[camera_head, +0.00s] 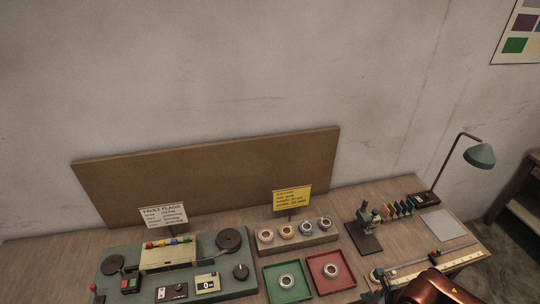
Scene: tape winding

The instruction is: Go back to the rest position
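The tape winding machine (215,284) is a grey-green base at the lower left with two dark reels, a cream block, a dial and a counter. A copper-red part of my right arm (432,290) enters at the bottom right edge, over the ruler. Small dark parts at its left end (376,284) may be my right gripper. They are too small and cut off to show whether it is open or shut, and I see nothing held there. My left arm and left gripper are out of view.
A green tray (267,269) and a red tray (315,257) each hold one roll. Several rolls stand on a rack (325,237). A small stand (364,233), coloured cards (397,209), a grey pad (442,225) and a lamp (479,156) stand right. A brown board (230,170) stands behind.

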